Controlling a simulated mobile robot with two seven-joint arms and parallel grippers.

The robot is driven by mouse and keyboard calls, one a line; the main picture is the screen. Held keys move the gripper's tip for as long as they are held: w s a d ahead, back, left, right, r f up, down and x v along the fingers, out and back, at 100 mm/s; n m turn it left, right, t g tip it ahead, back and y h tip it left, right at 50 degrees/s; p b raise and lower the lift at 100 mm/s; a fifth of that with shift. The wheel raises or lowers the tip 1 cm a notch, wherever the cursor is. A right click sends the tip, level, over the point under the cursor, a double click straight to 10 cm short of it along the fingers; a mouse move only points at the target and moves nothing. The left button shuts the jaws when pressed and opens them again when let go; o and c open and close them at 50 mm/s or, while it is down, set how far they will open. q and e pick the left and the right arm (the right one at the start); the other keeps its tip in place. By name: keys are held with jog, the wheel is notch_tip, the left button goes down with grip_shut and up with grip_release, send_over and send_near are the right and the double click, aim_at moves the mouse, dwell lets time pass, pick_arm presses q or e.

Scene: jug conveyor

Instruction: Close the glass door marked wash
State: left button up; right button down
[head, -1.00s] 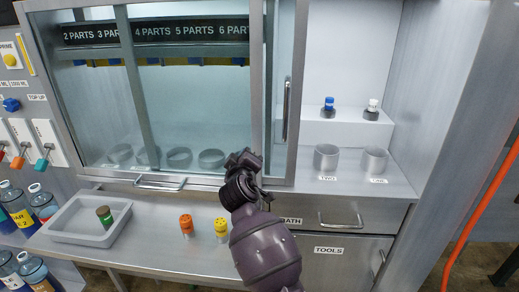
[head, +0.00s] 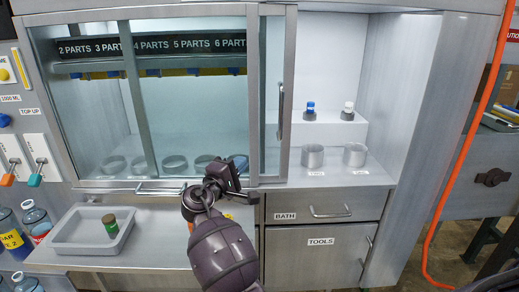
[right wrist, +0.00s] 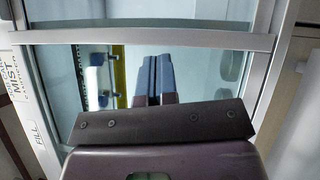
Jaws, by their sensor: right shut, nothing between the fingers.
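No "wash" mark is readable on any glass. A framed glass door (head: 272,125) with a vertical handle (head: 281,102) shows as a narrow strip right of the large window's post; the bay to its right is uncovered. The large glass window (head: 195,110) fills the cabinet front to the left, with a horizontal handle (head: 160,189) at its lower edge. My right gripper (head: 236,168) is shut and empty, in front of the window's lower right corner; contact cannot be told. Its blue fingers (right wrist: 157,78) show before glass in the right wrist view. My left gripper is out of view.
The open bay holds two grey cups (head: 313,156) and two small capped bottles on a step (head: 330,131). Below are the BATH drawer (head: 345,204) and TOOLS door (head: 300,262). A tray (head: 70,232) sits on the counter at left. An orange hose (head: 447,190) hangs at right.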

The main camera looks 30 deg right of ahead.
jog(key=s+d+p+x, duration=0.1)
jog(key=s+x, duration=0.1)
jog(key=x, duration=1)
jog(key=shift+d+r, duration=0.15)
jog(key=shift+d, duration=0.25)
jog(key=s+d+p, duration=0.1)
jog(key=s+d, duration=0.6)
jog(key=d, duration=0.4)
jog(key=s+d+p, duration=0.1)
jog(key=s+d, duration=0.6)
jog(key=d, duration=0.5)
jog(key=s+d+p, duration=0.1)
jog(key=s+d, duration=0.6)
jog(key=d, duration=0.5)
jog(key=shift+s+r+p, duration=0.25)
jog(key=shift+s+p, duration=0.1)
jog(key=shift+p, duration=0.05)
